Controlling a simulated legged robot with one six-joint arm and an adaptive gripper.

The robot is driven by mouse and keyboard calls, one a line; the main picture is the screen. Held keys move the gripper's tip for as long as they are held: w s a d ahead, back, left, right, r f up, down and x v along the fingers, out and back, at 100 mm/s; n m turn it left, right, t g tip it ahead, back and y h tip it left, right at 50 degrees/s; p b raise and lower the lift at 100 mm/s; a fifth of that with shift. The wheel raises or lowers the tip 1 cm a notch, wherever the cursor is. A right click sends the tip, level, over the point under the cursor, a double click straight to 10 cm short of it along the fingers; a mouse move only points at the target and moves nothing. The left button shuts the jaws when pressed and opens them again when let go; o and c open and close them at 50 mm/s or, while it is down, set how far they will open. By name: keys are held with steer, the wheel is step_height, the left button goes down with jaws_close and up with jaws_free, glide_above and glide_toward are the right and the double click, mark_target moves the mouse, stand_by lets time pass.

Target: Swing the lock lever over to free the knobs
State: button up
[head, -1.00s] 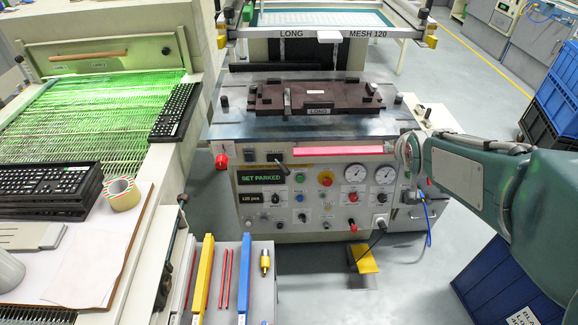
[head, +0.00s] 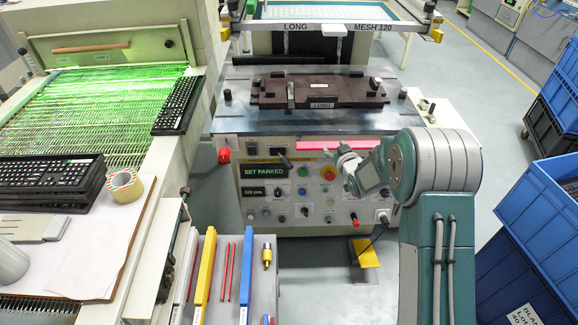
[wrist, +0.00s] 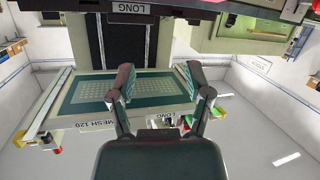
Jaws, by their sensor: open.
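The lock lever (head: 283,160) looks like a small dark handle at the top of the machine's front panel (head: 300,208), beside a yellow label. Small knobs (head: 304,212) sit lower on the panel. My gripper (head: 340,160) is right of the lever in the head view, in front of the panel's right part, apart from the lever. It hides the gauges. In the wrist view my gripper (wrist: 160,76) is open and empty, its two fingers spread. The lever cannot be made out there. The green display reads SET PARKED.
A dark fixture (head: 345,90) marked LONG sits on the machine's table above the panel. A pink-red bar (head: 340,143) runs along the table's front edge. A tool stand (head: 262,285) with rulers is in front. Blue crates (head: 535,225) stand at right.

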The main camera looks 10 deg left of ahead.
steer(key=a+f+n+y, duration=0.15)
steer(key=a+f, duration=0.25)
steer(key=f, duration=0.4)
steer(key=y, duration=0.4)
glide_toward(289, 165)
steer(key=shift+n+g, duration=0.3)
steer(key=shift+n, duration=0.05)
steer(key=x, duration=1)
steer(key=shift+w+f, duration=0.35)
steer(key=shift+w, duration=0.1)
jaws_close()
